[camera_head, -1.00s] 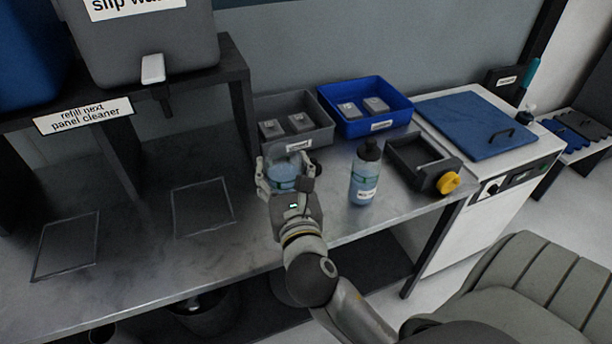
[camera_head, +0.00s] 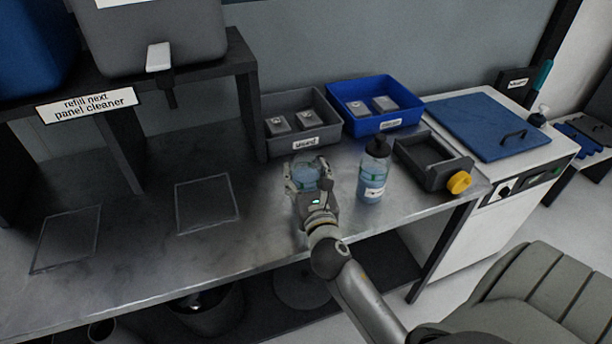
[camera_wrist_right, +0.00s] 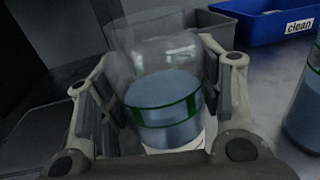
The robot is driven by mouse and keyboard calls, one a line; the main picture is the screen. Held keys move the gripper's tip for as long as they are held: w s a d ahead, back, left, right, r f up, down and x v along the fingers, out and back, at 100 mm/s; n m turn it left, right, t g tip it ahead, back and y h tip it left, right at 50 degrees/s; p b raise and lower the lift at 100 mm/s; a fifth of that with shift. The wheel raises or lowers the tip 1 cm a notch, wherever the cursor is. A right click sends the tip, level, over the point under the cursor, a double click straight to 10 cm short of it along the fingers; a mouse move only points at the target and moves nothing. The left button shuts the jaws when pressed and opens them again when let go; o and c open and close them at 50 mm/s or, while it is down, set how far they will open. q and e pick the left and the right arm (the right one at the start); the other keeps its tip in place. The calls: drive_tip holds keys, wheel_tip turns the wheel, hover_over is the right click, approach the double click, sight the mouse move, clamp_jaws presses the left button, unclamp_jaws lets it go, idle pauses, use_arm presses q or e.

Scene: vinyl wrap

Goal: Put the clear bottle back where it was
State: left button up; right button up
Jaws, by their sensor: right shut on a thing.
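The clear bottle (camera_head: 306,176) is in my right gripper (camera_head: 311,182), in front of the grey bin. In the right wrist view the bottle (camera_wrist_right: 163,100) is see-through, with blue liquid and a green band, and stands between the two fingers of the right gripper (camera_wrist_right: 160,105). The gripper hides its lower part, and I cannot tell whether it touches the bench. A second bottle with a black cap (camera_head: 374,172) stands to its right. Two dark outlined rectangles (camera_head: 207,203) and (camera_head: 66,240) mark the bench at left. My left gripper is not in view.
The grey bin (camera_head: 303,142) and the blue bin (camera_head: 377,121) stand behind, each with small blocks. A dark holder with a yellow knob (camera_head: 459,182) is at right. A shelf (camera_head: 246,90) carries large containers at left. The bench (camera_head: 150,265) is clear at front left.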

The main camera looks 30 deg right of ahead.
drive_tip(key=shift+r, duration=0.1)
drive_tip(key=o, duration=1.3)
drive_tip(key=shift+f, duration=0.2)
drive_tip(key=shift+o, duration=0.4)
drive_tip(key=shift+r, duration=0.2)
drive_tip(key=shift+s+a+f, duration=0.1)
drive_tip(key=shift+s, duration=0.2)
drive_tip(key=b+v, duration=0.2)
drive_tip(key=v, duration=0.8)
drive_tip(key=shift+f, duration=0.1)
drive_tip(key=shift+v, duration=0.75)
